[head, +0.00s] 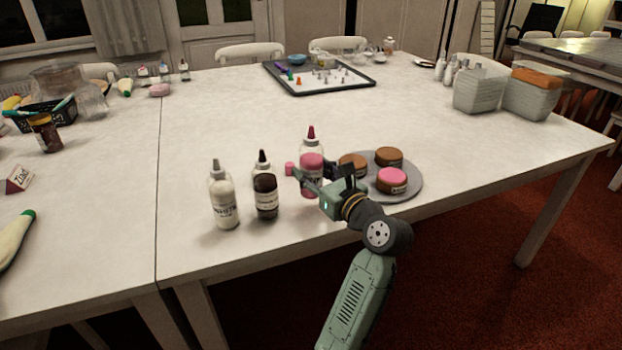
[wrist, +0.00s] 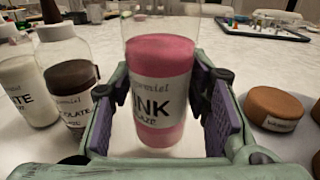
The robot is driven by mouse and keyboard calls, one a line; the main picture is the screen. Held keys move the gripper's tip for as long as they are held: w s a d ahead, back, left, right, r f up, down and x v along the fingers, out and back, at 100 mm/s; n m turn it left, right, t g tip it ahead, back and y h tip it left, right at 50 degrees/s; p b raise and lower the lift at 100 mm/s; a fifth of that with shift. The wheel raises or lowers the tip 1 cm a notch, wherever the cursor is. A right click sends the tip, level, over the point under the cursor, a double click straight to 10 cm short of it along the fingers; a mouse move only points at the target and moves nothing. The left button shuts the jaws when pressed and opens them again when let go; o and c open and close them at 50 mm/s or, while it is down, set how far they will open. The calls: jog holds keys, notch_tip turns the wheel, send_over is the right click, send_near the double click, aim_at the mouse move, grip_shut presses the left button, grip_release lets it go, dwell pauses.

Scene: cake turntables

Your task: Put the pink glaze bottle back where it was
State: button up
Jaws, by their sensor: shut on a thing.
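The pink glaze bottle (head: 311,163), clear with a dark red nozzle and pink contents, is upright near the table's front edge. My gripper (head: 318,179) is shut around its body from the front right. In the wrist view the bottle (wrist: 160,92) fills the space between the purple finger pads, with its label facing me and its top cut off. I cannot tell whether its base touches the table. The chocolate bottle (head: 266,190) and the white bottle (head: 224,198) stand upright to its left.
A grey round turntable (head: 411,186) is close to the right, holding two brown cakes (head: 388,157) and a pink-topped cake (head: 391,180). My gripper hides part of its left side. A dark-rimmed tray (head: 318,92) lies far back. The table's middle is clear.

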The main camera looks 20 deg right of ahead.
aim_at(312, 181)
jog(key=shift+w+d, duration=0.2)
jog(key=shift+w, duration=0.75)
jog(key=shift+f, duration=1.8)
jog(key=shift+f, duration=0.1)
jog(key=o, duration=0.8)
jog(key=shift+f, duration=0.1)
jog(key=shift+s+d, duration=0.1)
jog(key=shift+s, duration=0.05)
jog(key=v, duration=1.1)
jog(key=shift+s+b, duration=0.3)
jog(key=shift+b, duration=0.15)
